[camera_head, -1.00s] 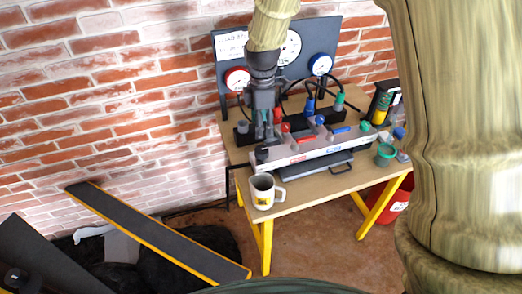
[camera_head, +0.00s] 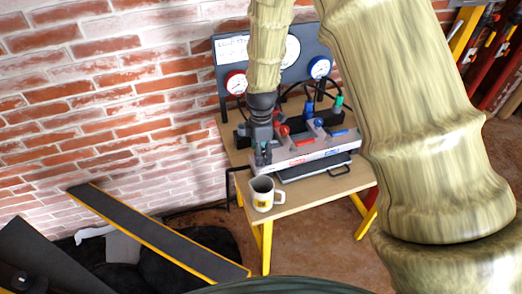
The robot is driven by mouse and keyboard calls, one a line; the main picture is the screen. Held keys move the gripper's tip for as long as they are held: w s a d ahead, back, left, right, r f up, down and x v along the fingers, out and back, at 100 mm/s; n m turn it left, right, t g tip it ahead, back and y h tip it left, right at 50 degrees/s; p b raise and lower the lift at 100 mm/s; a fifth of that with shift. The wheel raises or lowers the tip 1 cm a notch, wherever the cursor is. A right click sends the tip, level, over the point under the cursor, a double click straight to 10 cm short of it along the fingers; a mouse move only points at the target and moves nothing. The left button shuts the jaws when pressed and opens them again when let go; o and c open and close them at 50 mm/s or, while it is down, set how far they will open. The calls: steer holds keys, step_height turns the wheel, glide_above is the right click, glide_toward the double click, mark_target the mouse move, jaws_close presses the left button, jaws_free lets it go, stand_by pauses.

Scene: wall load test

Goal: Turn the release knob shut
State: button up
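The test unit is a grey block (camera_head: 318,151) with red and blue labels on the wooden table (camera_head: 292,203). Red (camera_head: 284,130) and blue (camera_head: 319,122) knobs stand on top of it. My gripper (camera_head: 262,155) points down at the unit's left end. Its fingertips are at the place where a small dark knob sits, and they cover it. I cannot make out the release knob itself, nor whether the fingers touch it or are closed around it.
A white mug (camera_head: 263,194) stands at the table's front left, close to my gripper. Behind the unit is a grey panel with a red-rimmed gauge (camera_head: 236,82) and a blue-rimmed gauge (camera_head: 320,67). My arm hides the table's right side. A black plank (camera_head: 150,231) leans at left.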

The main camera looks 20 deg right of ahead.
steer(key=shift+f, duration=0.15)
steer(key=c, duration=1)
steer(key=shift+m, duration=0.3)
steer(key=m+p, duration=0.1)
steer(key=m, duration=0.2)
steer(key=m+p, duration=0.1)
steer(key=m, duration=0.4)
steer(key=m+p, duration=0.1)
steer(key=m, duration=0.3)
steer(key=shift+m, duration=0.3)
steer(key=m+p, duration=0.1)
steer(key=m, duration=0.3)
steer(key=shift+w+m, duration=0.1)
steer(key=shift+m, duration=0.2)
